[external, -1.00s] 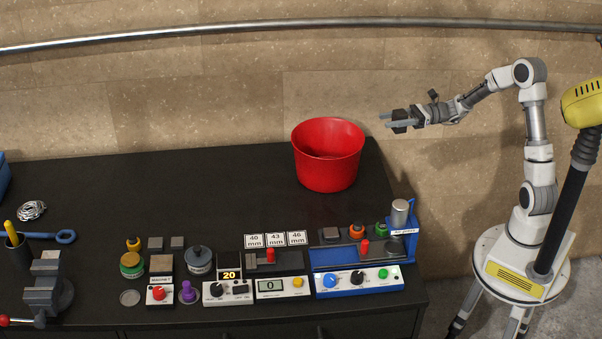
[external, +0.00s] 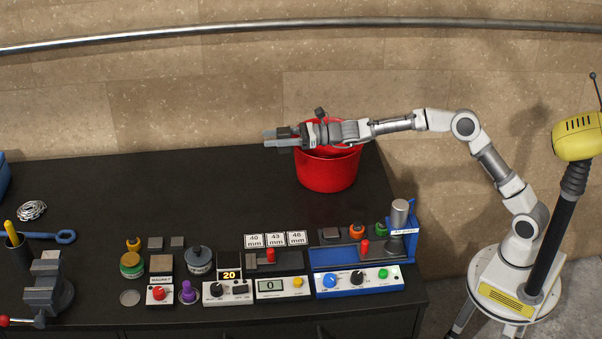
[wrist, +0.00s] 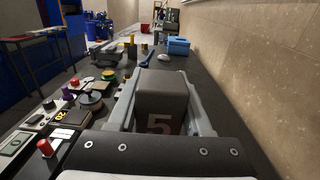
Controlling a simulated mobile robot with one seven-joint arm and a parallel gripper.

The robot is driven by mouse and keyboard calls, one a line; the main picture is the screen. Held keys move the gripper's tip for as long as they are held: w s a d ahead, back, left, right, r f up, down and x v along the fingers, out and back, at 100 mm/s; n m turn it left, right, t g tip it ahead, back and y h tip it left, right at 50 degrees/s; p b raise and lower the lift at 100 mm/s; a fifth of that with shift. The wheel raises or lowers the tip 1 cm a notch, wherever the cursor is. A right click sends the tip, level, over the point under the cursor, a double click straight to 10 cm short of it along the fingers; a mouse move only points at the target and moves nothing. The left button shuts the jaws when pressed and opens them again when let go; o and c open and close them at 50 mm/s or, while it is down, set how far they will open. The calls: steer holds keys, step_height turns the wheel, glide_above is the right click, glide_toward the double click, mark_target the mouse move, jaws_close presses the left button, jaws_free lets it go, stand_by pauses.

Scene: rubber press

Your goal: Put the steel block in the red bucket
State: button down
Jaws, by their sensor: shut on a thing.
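My gripper (external: 280,137) is shut on a dark grey-brown block (wrist: 160,92) marked with a 5, which I take to be the steel block. In the wrist view the block sits between both fingers. The red bucket (external: 328,174) stands upright at the back right of the black bench. In the external view my wrist crosses over the bucket's mouth, and the fingers with the block reach past its left rim. My arm hides much of the bucket's opening. The bucket does not show in the wrist view.
A blue press (external: 355,257) with a control box stands in front of the bucket. Several weights, knobs and gauges line the bench's front. A vise (external: 45,285) and a blue wrench (external: 50,237) are at left. The bench's back middle (external: 180,190) is clear.

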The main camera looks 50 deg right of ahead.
steer(key=a+b, duration=0.1)
steer(key=a, duration=0.5)
steer(key=shift+a+f+b, duration=0.15)
steer(key=shift+f+b, duration=0.9)
steer(key=shift+f, duration=9.2)
steer(key=shift+f, duration=0.2)
steer(key=shift+c, duration=1.6)
jaws_free()
steer(key=shift+f, duration=0.2)
